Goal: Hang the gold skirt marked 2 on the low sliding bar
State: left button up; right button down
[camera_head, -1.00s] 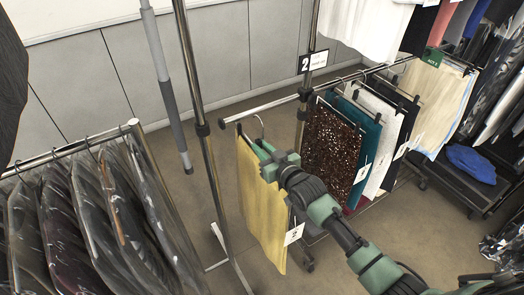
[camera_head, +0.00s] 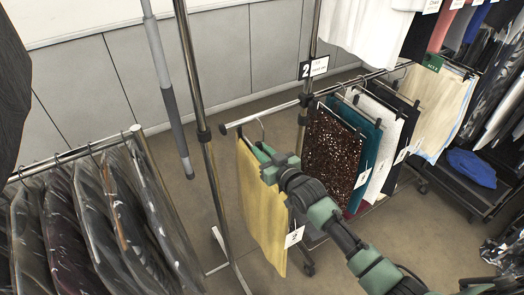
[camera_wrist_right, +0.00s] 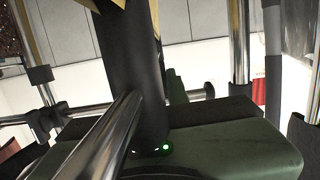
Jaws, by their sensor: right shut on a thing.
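The gold skirt (camera_head: 262,215) hangs from a hanger below the near end of the low sliding bar (camera_head: 268,115). A white tag marked 2 (camera_head: 294,237) is at its lower right edge. My right gripper (camera_head: 264,155) is shut at the top of the skirt, on its hanger. The hanger's hook (camera_head: 259,125) shows at the bar; I cannot tell if it rests on it. In the right wrist view, a dark upright piece stands at the gripper (camera_wrist_right: 150,145), with a little gold cloth (camera_wrist_right: 108,4) above. My left gripper is out of view.
A sequined brown skirt (camera_head: 332,150), a teal skirt (camera_head: 366,140) and others hang farther along the bar. A sign marked 2 (camera_head: 306,70) is on the upright. Bagged garments (camera_head: 85,225) hang on a rack at left. Metal poles stand left of the skirt.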

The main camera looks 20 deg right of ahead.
aim_at(250, 144)
jog(key=shift+w+r, duration=0.1)
jog(key=shift+w+a+b, duration=0.2)
jog(key=shift+w+b, duration=0.2)
jog(key=shift+w, duration=0.2)
jog(key=shift+r+b+x, duration=0.25)
jog(key=shift+b+x, duration=0.65)
jog(key=shift+x, duration=0.5)
jog(key=shift+r+b+x, duration=0.2)
jog(key=shift+b+x, duration=0.65)
jog(key=shift+x, duration=0.55)
jog(key=shift+w+a, duration=0.1)
jog(key=shift+w, duration=0.2)
jog(key=shift+f+b, duration=0.3)
jog(key=shift+f, duration=0.1)
jog(key=shift+f+b, duration=1.1)
jog(key=shift+f, duration=0.4)
